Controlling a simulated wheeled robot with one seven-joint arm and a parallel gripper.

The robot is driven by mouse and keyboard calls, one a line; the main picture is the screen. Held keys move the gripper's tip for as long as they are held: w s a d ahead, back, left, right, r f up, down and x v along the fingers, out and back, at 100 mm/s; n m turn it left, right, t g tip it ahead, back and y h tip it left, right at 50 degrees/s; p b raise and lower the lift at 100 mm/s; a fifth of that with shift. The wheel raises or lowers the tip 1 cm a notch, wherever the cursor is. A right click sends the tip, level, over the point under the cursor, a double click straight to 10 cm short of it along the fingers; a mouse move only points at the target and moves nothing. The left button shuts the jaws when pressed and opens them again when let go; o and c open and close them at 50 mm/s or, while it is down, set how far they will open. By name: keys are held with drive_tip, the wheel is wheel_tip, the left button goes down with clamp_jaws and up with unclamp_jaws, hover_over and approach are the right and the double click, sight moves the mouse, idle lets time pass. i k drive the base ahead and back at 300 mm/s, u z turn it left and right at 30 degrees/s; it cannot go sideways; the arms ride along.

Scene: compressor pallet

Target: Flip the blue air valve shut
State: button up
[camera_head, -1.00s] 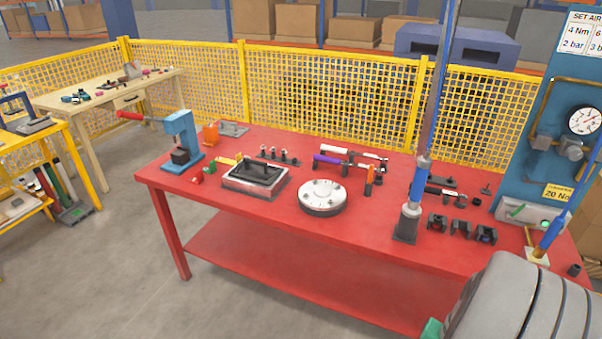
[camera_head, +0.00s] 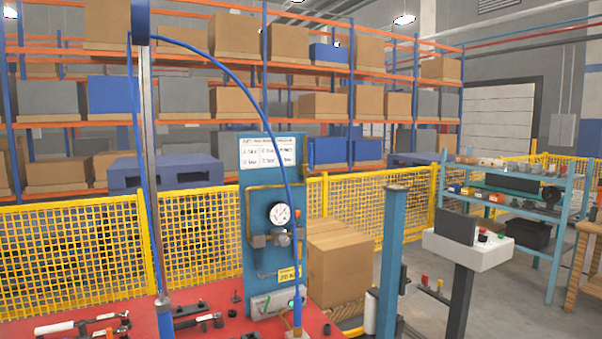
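A tall blue air panel (camera_head: 262,200) stands on the red table. It carries a pressure gauge (camera_head: 280,214), brass pipework and grey fittings (camera_head: 259,241) below the gauge. I cannot make out a blue valve handle or its position at this size. A blue hose (camera_head: 240,88) arcs from the top of a post down past the panel to the table. A light grey box with a green part (camera_head: 277,302) sits at the panel's foot. My gripper is not in view.
The red table (camera_head: 242,324) holds several tools at lower left. Right of the panel are cardboard boxes (camera_head: 338,262), a blue post (camera_head: 391,250), a pedestal with a white top (camera_head: 465,249) and a blue shelf rack (camera_head: 560,225). Yellow mesh fencing (camera_head: 200,245) runs behind.

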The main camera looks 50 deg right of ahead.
sight(310, 169)
drive_tip(key=z, duration=1.7)
drive_tip(key=k, duration=0.65)
drive_tip(key=z, duration=0.35)
drive_tip(key=i, duration=1.65)
drive_tip(key=u, duration=0.65)
